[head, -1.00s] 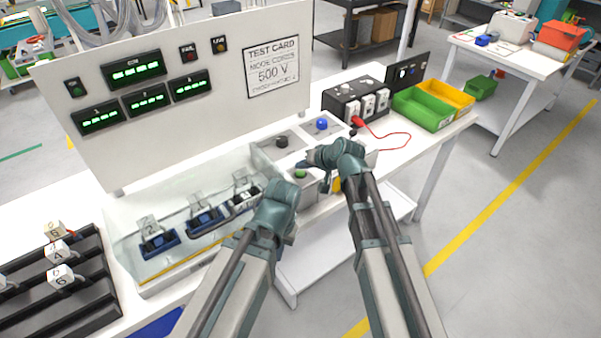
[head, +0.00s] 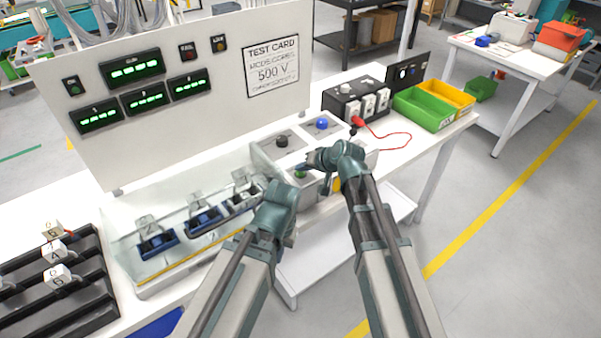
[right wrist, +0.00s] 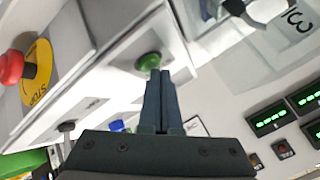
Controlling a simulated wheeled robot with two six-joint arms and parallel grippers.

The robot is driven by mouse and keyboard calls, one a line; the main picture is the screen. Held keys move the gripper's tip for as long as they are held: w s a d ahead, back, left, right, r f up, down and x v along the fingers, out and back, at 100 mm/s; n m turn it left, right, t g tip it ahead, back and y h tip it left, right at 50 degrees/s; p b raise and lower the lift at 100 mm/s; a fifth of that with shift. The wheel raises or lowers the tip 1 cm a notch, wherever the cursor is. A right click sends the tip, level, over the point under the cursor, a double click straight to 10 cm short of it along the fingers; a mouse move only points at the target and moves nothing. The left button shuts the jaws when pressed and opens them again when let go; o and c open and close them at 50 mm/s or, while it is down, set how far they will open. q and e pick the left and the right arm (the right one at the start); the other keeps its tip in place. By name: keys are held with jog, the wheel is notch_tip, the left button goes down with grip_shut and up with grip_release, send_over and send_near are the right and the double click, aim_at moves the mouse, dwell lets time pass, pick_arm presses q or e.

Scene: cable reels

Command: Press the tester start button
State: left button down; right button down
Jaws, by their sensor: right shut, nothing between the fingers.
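The green button (head: 300,175) sits on the front panel of the white control box (head: 313,190), partly covered by my right gripper (head: 301,167). In the right wrist view the green button (right wrist: 149,61) stands just beyond the tips of my right gripper (right wrist: 160,74). Its fingers are together and empty. The tips overlap the button's edge in the picture; I cannot tell whether they touch it. My left arm's wrist shows left of the box in the head view, but its fingers are hidden.
A red stop button (right wrist: 12,67) on a yellow disc is beside the green one. A black knob (head: 282,141) and a blue button (head: 322,123) are on the box top. Green (head: 425,108) and yellow bins stand right.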

aim_at(302, 174)
jog(key=shift+f, duration=0.25)
jog(key=shift+r, duration=0.15)
dwell(0.3)
jog(key=shift+r+p, duration=0.7)
jog(key=shift+r, duration=0.05)
notch_tip(302, 174, up, 5)
jog(key=p, duration=0.5)
dwell(0.5)
